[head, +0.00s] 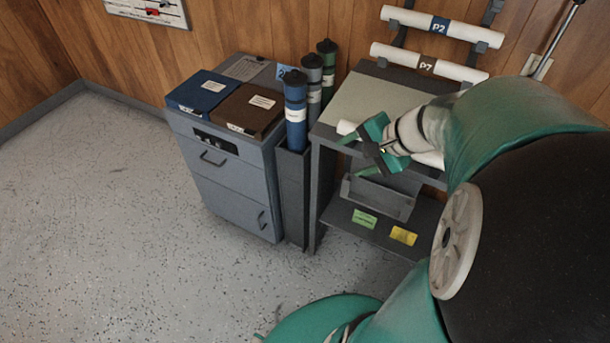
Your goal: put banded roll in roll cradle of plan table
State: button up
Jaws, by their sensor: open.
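The plan table (372,103) stands against the wood wall, right of centre. A white roll (346,127) lies along its front edge; its right part (433,160) shows beyond my gripper, and its middle, with any band, is hidden. My gripper (357,154) is open in front of this roll, its teal fingers pointing left. I cannot tell whether they touch the roll. A grey trough-like holder (378,197) sits below the tabletop; I cannot tell whether it is the roll cradle. On the wall hang a blue-banded P2 roll (470,32) and a brown-banded P7 roll (450,69).
A grey cabinet (225,185) with blue (200,92) and brown (247,108) boxes stands left of the table. Between them is a dark stand (293,200) with upright tubes. The table's lower shelf bears green and yellow labels. The floor at left is clear.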

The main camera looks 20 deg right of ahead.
jog(key=s+a+r+n+h, duration=0.2)
jog(key=s+a+r+n, duration=0.1)
jog(key=a+n, duration=0.3)
jog(key=s+a+r+n+g+h, duration=0.1)
jog(key=s+a+r+n+h, duration=0.1)
jog(key=s+a+r+n, duration=0.2)
jog(key=a+n, duration=0.3)
jog(key=a, duration=0.2)
jog(key=shift+n, duration=0.3)
jog(key=shift+w+r, duration=0.1)
jog(key=c, duration=0.5)
jog(key=shift+d, duration=0.2)
